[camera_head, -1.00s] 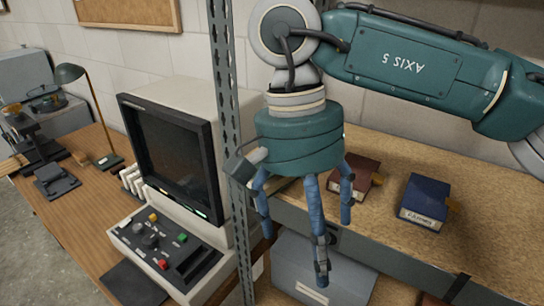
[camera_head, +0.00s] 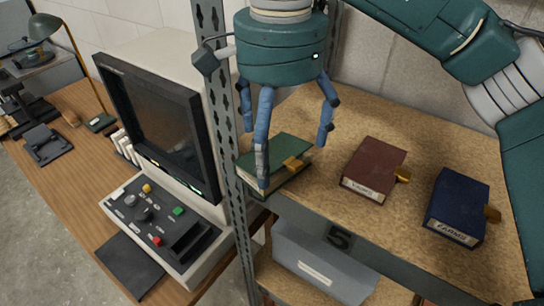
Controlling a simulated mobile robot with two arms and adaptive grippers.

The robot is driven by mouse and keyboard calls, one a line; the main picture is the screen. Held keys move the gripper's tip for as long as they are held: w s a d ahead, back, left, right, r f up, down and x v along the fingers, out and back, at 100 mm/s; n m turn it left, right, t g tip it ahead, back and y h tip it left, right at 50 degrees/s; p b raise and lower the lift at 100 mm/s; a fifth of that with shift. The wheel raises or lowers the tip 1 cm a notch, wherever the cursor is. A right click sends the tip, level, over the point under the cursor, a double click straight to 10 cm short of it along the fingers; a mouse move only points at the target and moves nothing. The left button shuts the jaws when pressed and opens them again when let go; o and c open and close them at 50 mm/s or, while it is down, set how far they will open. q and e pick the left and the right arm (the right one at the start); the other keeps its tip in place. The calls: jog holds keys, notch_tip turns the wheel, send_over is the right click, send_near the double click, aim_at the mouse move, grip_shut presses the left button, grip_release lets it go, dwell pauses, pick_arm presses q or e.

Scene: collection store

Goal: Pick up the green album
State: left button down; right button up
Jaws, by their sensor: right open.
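The green album (camera_head: 280,156) lies flat at the left end of the shelf board, close to the metal upright, with a brass-coloured clasp on its right side. My right gripper (camera_head: 280,160) hangs over it with blue fingers spread open and pointing down. One finger passes in front of the album and hides part of its left side. I cannot tell whether any finger touches it. My left gripper does not show.
A dark red album (camera_head: 374,168) and a blue album (camera_head: 457,205) lie to the right on the same shelf board (camera_head: 330,210). The perforated metal upright (camera_head: 232,150) stands close left. A grey box (camera_head: 322,262) sits below. A monitor (camera_head: 160,125) and control panel (camera_head: 160,225) stand on the left desk.

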aim_at(279, 155)
jog(key=shift+w+d+f+p, duration=0.1)
jog(key=shift+w+f+p, duration=0.05)
jog(key=shift+f, duration=0.45)
jog(key=shift+w+d+f+p, duration=0.1)
jog(key=shift+w+f+p, duration=0.05)
jog(key=shift+f, duration=0.4)
jog(key=shift+s+f, duration=0.15)
jog(key=shift+f, duration=0.2)
jog(key=shift+a, duration=0.1)
jog(key=c, duration=1.5)
jog(key=shift+o, duration=0.2)
